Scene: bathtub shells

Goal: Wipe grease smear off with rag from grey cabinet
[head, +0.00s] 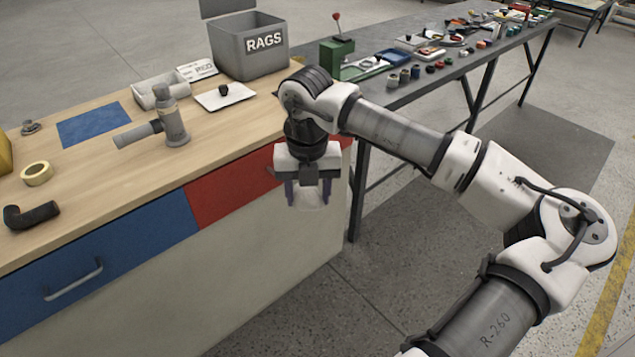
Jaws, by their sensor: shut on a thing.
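My gripper (308,203) points down in front of the right end of the workbench and is shut on a whitish cloth, the rag (311,194), bunched between its two purplish fingers. The grey cabinet (190,297) appears to be the pale grey lower body of the bench, under a blue drawer front (120,262) and a red one (232,188). My gripper overlaps the right part of the red front and the cabinet's upper edge. I cannot tell whether the rag touches the cabinet. No grease smear can be made out; my gripper hides part of the front.
The wooden top holds an open bin marked RAGS (250,45), a grey vise-like tool (172,125), a tape roll (37,173) and a black elbow pipe (31,214). A dark table (455,70) with many small parts stands behind my arm. Floor in front is clear.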

